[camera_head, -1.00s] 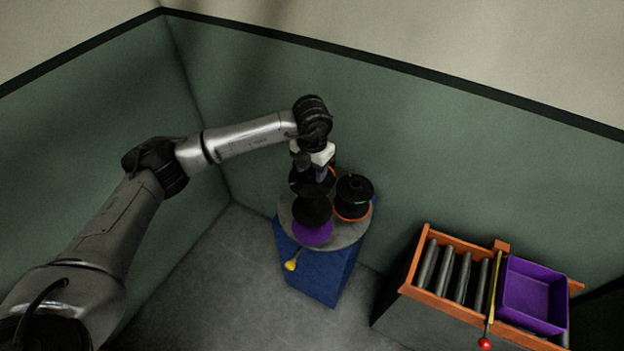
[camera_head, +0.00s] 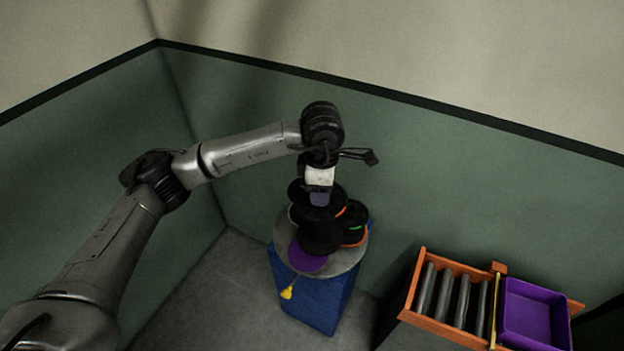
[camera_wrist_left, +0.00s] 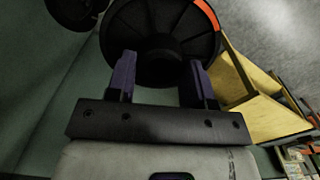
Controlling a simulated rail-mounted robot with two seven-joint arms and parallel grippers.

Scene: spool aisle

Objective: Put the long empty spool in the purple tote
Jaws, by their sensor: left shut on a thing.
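My left gripper (camera_head: 320,198) is shut on a black spool (camera_head: 320,238) above the round grey top of the blue stand (camera_head: 318,293). The left wrist view shows the purple fingers (camera_wrist_left: 162,78) either side of the spool (camera_wrist_left: 160,40), whose dark flange has an orange-red mark on its rim. I see no filament on this spool, but its core is mostly hidden. I cannot tell how far it is clear of the stand. The purple tote (camera_head: 535,312) stands at the lower right and looks empty. My right gripper is not in view.
A purple disc (camera_head: 307,259) lies on the stand top. Another black spool with orange and green marks (camera_head: 356,232) stands close behind the held one, partly hidden. An orange-framed roller rack (camera_head: 437,322) adjoins the tote. A yellow tag (camera_head: 287,292) hangs at the stand.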

